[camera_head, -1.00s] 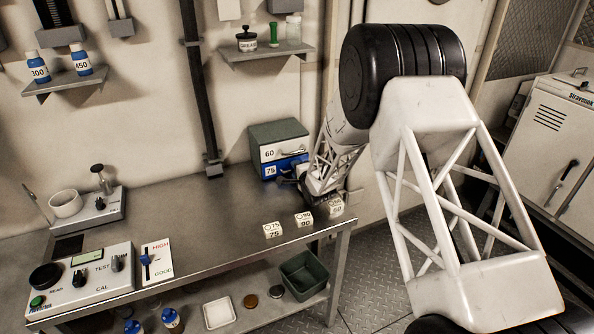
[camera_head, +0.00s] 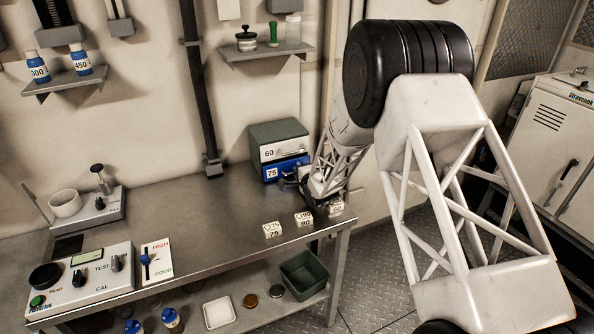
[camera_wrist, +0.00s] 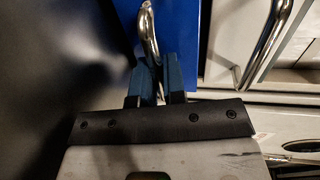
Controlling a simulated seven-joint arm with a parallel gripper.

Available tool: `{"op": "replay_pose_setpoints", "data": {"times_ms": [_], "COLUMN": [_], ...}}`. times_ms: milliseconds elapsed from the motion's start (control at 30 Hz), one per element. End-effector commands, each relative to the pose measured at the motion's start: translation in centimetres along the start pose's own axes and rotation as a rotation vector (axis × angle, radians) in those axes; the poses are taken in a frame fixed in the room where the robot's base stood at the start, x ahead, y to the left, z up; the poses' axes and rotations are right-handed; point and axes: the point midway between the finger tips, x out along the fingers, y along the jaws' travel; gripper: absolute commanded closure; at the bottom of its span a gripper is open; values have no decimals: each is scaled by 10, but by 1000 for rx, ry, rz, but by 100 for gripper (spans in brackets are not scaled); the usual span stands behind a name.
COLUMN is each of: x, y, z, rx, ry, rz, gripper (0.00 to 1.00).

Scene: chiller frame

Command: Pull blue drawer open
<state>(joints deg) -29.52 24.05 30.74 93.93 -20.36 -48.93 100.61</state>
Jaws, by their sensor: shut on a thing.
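The blue drawer (camera_head: 284,170), labelled 75, is the lower drawer of a small grey-green cabinet (camera_head: 282,131) at the back right of the bench. It stands out a little from the white drawer above it. In the wrist view, its blue front (camera_wrist: 178,25) fills the upper middle, with a curved silver handle (camera_wrist: 148,28) in front. My gripper (camera_wrist: 160,70) is shut on this handle between its two blue fingers. In the head view, my gripper (camera_head: 298,181) is at the drawer front, partly hidden by my arm.
The white drawer (camera_head: 282,149), labelled 60, is above the blue one; its silver handle (camera_wrist: 265,40) shows in the wrist view. White blocks marked 75 (camera_head: 272,230) and 90 (camera_head: 303,219) stand near the bench's front edge. The bench top (camera_head: 200,215) left of the cabinet is clear.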

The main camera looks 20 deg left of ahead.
Motion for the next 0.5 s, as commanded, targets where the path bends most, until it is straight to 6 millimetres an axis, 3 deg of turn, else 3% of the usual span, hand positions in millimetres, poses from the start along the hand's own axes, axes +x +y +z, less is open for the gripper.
{"op": "replay_pose_setpoints", "data": {"times_ms": [300,500], "x": [-40,-50], "y": [7,10], "z": [-1,-1], "rx": [0,0], "ry": [2,1], "rz": [0,1], "gripper": [100,100]}}
